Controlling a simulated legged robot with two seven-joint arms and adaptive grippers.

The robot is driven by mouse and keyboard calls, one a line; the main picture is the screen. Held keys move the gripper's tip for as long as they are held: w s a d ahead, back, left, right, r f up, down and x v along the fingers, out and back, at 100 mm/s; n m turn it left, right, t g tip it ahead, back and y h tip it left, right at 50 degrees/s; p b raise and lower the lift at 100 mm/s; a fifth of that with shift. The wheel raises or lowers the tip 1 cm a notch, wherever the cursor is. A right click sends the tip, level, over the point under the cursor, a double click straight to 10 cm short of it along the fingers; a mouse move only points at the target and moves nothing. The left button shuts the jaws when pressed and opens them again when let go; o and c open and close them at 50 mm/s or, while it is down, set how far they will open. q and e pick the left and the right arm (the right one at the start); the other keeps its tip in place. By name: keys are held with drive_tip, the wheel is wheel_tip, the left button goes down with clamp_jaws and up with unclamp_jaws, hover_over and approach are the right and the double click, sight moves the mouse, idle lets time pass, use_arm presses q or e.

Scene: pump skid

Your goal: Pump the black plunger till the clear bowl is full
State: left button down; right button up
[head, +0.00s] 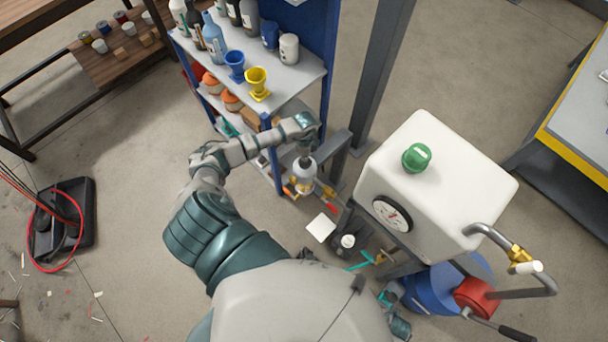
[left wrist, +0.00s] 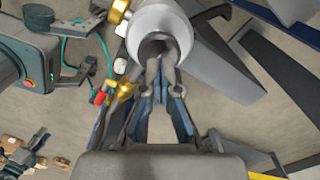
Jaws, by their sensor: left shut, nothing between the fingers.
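The filter unit has a pale grey round head (head: 306,166) with a clear bowl (head: 301,186) beneath it. The lower part of the bowl looks amber, but its level is too small to read. My left gripper (head: 304,158) is above the head, pointing down, with its fingers shut and empty. In the left wrist view, the shut fingertips (left wrist: 160,66) are at the dark round opening of the grey head (left wrist: 165,18). The black plunger is not clearly distinguishable there; the fingers cover part of that spot. I cannot tell whether they touch it.
A white tank (head: 445,170) with a green cap (head: 416,157) and a gauge (head: 391,214) stands to the right. A shelf (head: 300,85) with bottles and cups stands behind my left arm. A grey post (head: 380,75) rises nearby. A blue drum (head: 435,290) sits below the tank.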

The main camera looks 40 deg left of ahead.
use_arm(q)
drive_tip(key=shift+f, duration=0.1)
idle(0.6)
drive_tip(key=shift+f+b, duration=1.2)
drive_tip(key=shift+f, duration=0.8)
drive_tip(key=shift+r, duration=0.15)
drive_tip(key=shift+r+p, duration=1.95)
drive_tip(key=shift+p, duration=0.1)
drive_tip(key=shift+f, duration=0.1)
